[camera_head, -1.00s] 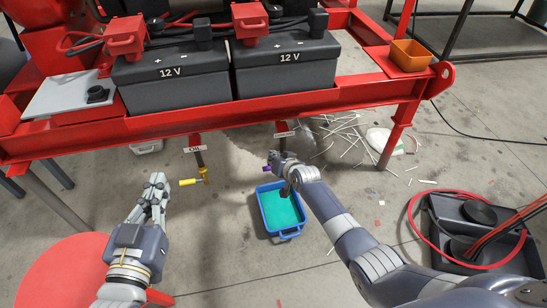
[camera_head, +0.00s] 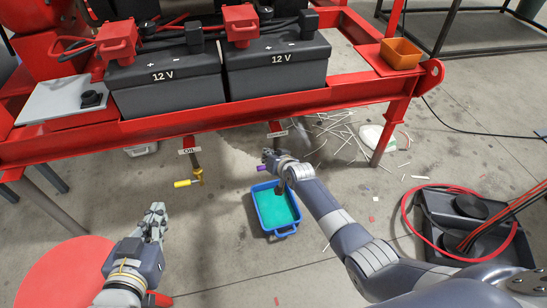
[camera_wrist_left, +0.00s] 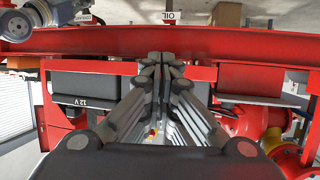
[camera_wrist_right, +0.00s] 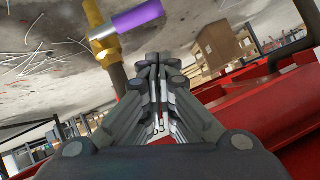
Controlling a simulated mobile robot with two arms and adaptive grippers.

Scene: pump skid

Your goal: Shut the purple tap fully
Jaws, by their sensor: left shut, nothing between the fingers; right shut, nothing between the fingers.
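The purple tap's handle (camera_head: 262,168) sticks out to the left, below the red frame, partly hidden by my right gripper. In the right wrist view the purple handle (camera_wrist_right: 137,18) joins a brass valve body (camera_wrist_right: 106,42) on a dark pipe and lies roughly crosswise to that pipe. My right gripper (camera_head: 270,156) is shut and empty, close to the tap; its fingertips (camera_wrist_right: 152,58) show below the handle with a gap in the picture. I cannot tell the exact distance. My left gripper (camera_head: 156,210) is shut and empty, in front of the skid at left, well away from the tap.
A yellow tap (camera_head: 186,183) hangs under the OIL label (camera_head: 189,151) to the left. A blue tray (camera_head: 286,231) with green inside stands on the floor below. The red beam (camera_head: 120,132) runs above both taps. White sticks (camera_head: 345,130) lie scattered at right.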

